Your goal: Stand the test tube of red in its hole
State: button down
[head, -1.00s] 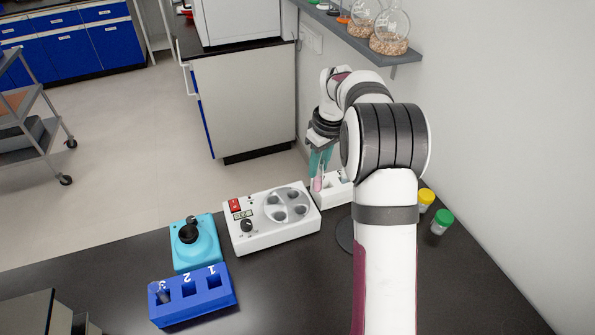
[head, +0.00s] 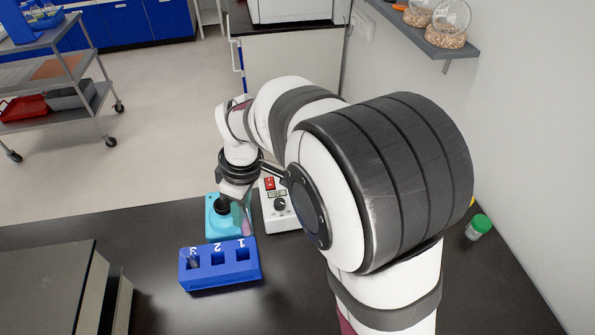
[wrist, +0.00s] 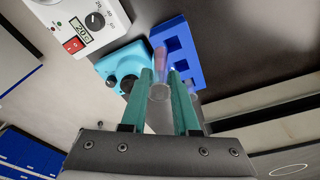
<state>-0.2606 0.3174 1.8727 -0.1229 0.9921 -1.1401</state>
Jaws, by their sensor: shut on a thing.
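My gripper (wrist: 160,78) has teal fingers shut on a clear test tube of red (wrist: 159,56). The tube's pink-red end points away from the palm, and its clear open end lies between the fingers. The head view shows my gripper (head: 241,207) and the tube (head: 246,226) just beyond the blue rack (head: 222,285). The rack has holes marked 1, 2 and 3. Holes 1 (head: 242,254) and 2 (head: 217,259) look empty; hole 3 holds another tube (head: 193,261). In the wrist view the tube overlaps the rack's (wrist: 193,55) edge; its height above the rack cannot be told.
A cyan mixer with a black top (head: 219,226) stands behind the rack, close to my gripper. A white device with a dial (head: 281,212) is right of it. A green-capped jar (head: 478,227) stands far right. A grey box (head: 45,285) is at left.

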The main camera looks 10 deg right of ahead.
jog(key=shift+n, duration=0.4)
jog(key=shift+s+a+f, duration=0.3)
jog(key=shift+a+f, duration=0.05)
jog(key=shift+f, duration=0.45)
jog(key=shift+s+a+f, duration=0.25)
jog(key=shift+a+f, duration=0.05)
jog(key=shift+f, duration=0.45)
jog(key=shift+s+a+f, duration=0.3)
jog(key=shift+a+f, duration=0.05)
jog(key=shift+f, duration=0.45)
jog(key=shift+f, duration=0.1)
jog(key=shift+f, duration=2.8)
jog(key=c, duration=0.6)
grip_release()
jog(key=shift+r, duration=0.1)
